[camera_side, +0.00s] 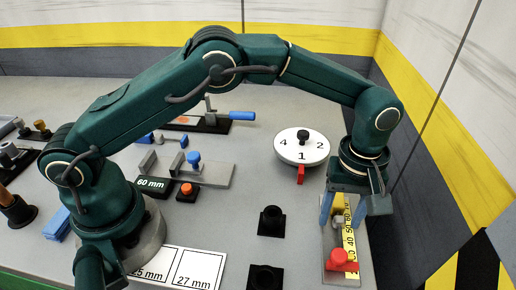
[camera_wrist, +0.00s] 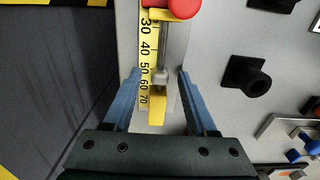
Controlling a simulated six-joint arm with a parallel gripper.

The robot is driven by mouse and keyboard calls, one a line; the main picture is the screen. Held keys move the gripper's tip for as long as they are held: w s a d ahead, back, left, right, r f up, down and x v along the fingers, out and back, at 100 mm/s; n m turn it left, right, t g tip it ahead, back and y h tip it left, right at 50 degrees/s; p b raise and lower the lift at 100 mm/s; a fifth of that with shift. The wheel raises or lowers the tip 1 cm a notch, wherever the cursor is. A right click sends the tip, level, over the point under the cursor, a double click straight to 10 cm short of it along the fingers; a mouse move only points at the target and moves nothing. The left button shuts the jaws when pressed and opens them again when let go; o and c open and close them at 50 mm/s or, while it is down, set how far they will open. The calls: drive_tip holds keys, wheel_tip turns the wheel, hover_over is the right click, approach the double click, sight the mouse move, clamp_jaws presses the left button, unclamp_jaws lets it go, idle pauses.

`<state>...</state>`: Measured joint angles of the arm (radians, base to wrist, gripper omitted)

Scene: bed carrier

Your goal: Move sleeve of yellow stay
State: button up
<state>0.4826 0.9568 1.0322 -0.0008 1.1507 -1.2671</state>
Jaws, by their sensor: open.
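The yellow stay (camera_wrist: 157,106) is a yellow block at the lower end of a metal rod, beside a yellow scale (camera_wrist: 147,55) marked 30 to 70. A greyish collar, perhaps the sleeve (camera_wrist: 161,78), sits on the rod just above the yellow block, near the 60 mark. A red knob (camera_wrist: 184,7) with a yellow bracket is at the top of the wrist view; it also shows in the side view (camera_side: 342,258). My gripper (camera_wrist: 158,72) is open, its blue fingers on either side of the rod and block, apart from them. In the side view my gripper (camera_side: 343,222) partly hides the stay.
A white numbered dial (camera_side: 302,147) with a red pointer stands left of my gripper. Two black sockets (camera_side: 271,221) stand nearer the front. Wall panels rise close on the right. A blue-knobbed slide (camera_side: 194,160) is further left.

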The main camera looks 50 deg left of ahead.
clamp_jaws()
idle(1.3)
